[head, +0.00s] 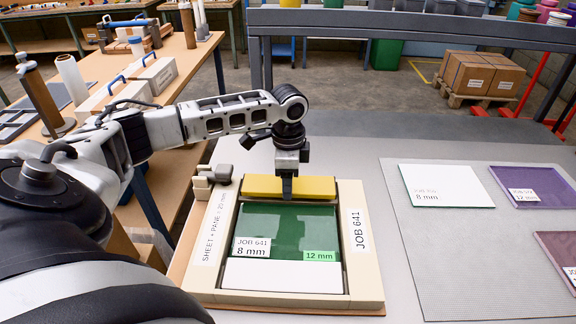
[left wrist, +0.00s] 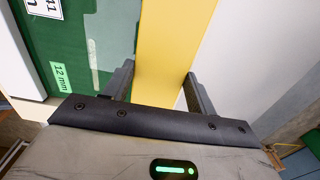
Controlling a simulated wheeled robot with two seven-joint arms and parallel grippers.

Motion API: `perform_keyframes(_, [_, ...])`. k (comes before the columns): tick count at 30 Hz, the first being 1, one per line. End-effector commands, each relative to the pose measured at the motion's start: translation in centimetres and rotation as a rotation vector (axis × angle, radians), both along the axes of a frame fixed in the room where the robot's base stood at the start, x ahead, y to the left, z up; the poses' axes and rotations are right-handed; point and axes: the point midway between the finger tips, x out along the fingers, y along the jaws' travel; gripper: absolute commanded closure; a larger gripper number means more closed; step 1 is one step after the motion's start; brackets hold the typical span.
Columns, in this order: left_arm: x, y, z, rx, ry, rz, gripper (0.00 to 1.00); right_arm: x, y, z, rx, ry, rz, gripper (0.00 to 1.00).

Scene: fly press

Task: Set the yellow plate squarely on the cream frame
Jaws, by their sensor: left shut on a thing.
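The yellow plate (head: 258,186) is a long flat strip held across the far end of the cream frame (head: 358,264). In the head view it looks roughly parallel to the frame's near edge; I cannot tell whether it touches the frame. My left gripper (head: 287,190) reaches down onto the plate's middle and is shut on it. In the left wrist view the plate (left wrist: 172,45) runs between the two fingers (left wrist: 158,88). The frame holds a dark green glossy sheet (head: 300,228) with a white strip (head: 283,275) at its near end. My right gripper is not in view.
A cream clamp-like part (head: 212,180) stands at the frame's far left corner. A grey mat (head: 450,260) to the right bears a white sheet (head: 445,186), a purple sheet (head: 535,185) and a dark maroon sheet (head: 562,250). Bare grey bench lies between frame and mat.

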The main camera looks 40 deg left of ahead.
Motion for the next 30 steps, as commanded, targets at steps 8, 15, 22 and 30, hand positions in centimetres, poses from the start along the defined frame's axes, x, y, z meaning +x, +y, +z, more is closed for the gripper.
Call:
perform_keyframes(8, [0.0,0.0,-0.7,0.0,0.0,0.0,0.7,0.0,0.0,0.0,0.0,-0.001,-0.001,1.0])
perform_keyframes(15, [0.0,0.0,-0.7,0.0,-0.001,0.0,0.18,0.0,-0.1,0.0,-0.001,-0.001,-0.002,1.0])
perform_keyframes(22, [0.0,0.0,-0.7,0.001,0.001,0.0,0.18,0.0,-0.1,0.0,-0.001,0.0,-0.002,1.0])
perform_keyframes(30, [0.1,0.0,1.8,0.0,-0.005,-0.001,0.18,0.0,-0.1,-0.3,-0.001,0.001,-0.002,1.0])
